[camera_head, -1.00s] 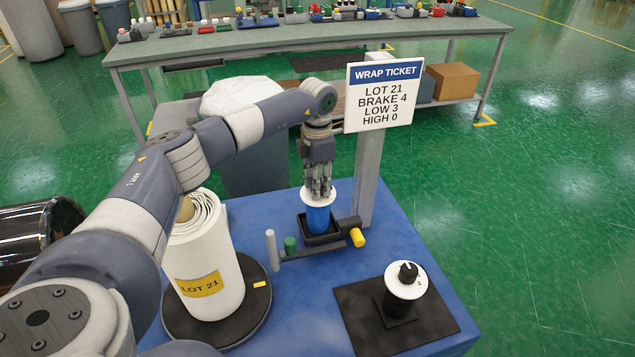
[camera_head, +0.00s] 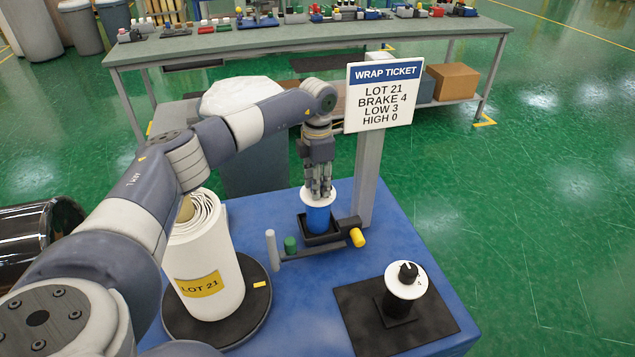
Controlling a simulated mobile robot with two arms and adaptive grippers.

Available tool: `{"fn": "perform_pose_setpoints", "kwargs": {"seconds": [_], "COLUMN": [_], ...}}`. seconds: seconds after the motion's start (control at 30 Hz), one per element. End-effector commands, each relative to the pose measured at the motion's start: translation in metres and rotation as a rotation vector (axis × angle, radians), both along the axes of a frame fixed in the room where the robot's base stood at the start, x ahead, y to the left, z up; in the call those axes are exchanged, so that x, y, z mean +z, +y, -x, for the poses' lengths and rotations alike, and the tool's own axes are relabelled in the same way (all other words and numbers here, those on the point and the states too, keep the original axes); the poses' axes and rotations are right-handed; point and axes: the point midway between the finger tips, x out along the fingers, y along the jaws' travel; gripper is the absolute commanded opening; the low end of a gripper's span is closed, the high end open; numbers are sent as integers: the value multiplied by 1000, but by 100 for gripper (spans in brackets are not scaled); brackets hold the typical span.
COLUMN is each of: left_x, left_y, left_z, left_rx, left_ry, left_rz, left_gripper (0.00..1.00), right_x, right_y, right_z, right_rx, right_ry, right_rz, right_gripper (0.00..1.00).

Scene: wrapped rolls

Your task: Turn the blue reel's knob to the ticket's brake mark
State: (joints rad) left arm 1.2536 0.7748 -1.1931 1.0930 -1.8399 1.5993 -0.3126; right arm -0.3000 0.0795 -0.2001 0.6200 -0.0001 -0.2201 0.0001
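The blue reel (camera_head: 318,220) stands upright in a black holder on the blue table, with a white disc on top. My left gripper (camera_head: 318,192) points straight down over it, with its fingertips at the disc; the knob there is hidden by the fingers. The fingers look close together, but whether they are shut on the knob cannot be made out. The wrap ticket (camera_head: 385,97) on a grey post reads LOT 21, BRAKE 4, LOW 3, HIGH 0. My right gripper is not in view.
A black knob on a white dial (camera_head: 406,279) stands on a black pad at right. A white roll (camera_head: 210,265) labelled LOT 21 stands on a black turntable at left. A long bench (camera_head: 300,38) stands behind.

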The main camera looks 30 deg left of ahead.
Motion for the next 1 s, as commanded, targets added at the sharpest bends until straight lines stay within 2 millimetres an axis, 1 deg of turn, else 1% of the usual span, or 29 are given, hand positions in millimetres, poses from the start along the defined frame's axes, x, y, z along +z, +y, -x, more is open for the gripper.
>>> {"fn": "perform_pose_setpoints", "kwargs": {"seconds": [0.03,0.07,0.1,0.37,0.47,0.57,0.63,0.9,1.0], "left_x": [1,1,1,0,3,14,26,84,101], "left_y": [0,0,0,0,0,0,0,0,0], "left_z": [0,0,0,0,0,-1,-1,-1,-1], "left_rx": [0,0,0,0,0,1,1,0,0], "left_ry": [-2,-2,-2,-1,-1,-3,-4,-4,-4], "left_rz": [0,0,0,1,0,1,1,1,1], "left_gripper": [42,49,51,51,51,51,51,51,51], "right_x": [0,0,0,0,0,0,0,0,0], "right_y": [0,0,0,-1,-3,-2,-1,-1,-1], "right_z": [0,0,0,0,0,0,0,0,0], "right_rx": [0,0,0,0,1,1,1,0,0], "right_ry": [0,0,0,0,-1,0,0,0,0], "right_rz": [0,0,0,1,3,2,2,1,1], "right_gripper": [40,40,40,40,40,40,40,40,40]}}
